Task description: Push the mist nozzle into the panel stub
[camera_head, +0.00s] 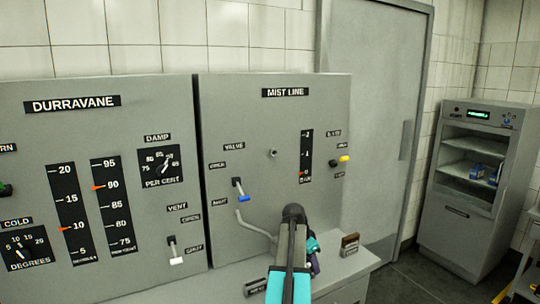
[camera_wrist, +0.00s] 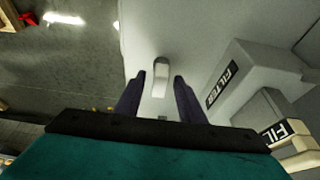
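The mist line panel (camera_head: 225,120) stands ahead, with a small round stub (camera_head: 273,152) sticking out near its middle. My gripper (camera_head: 298,212) is in front of the panel, below and right of the stub, and mostly hides its own fingers there. In the wrist view my gripper (camera_wrist: 159,90) has its two dark fingers apart with a gap between them. A pale rounded piece (camera_wrist: 161,72), possibly the mist nozzle, shows beyond that gap; I cannot tell its distance. A grey bent hose (camera_head: 257,229) runs from the panel to behind my gripper.
The panel carries a blue-tipped valve lever (camera_head: 240,192), a black gauge (camera_head: 306,157) and a yellow-tipped switch (camera_head: 343,159). Boxes labelled FILTER (camera_wrist: 255,75) lie right in the wrist view. A shelved cabinet (camera_head: 470,190) stands right, beyond a grey door (camera_head: 375,110).

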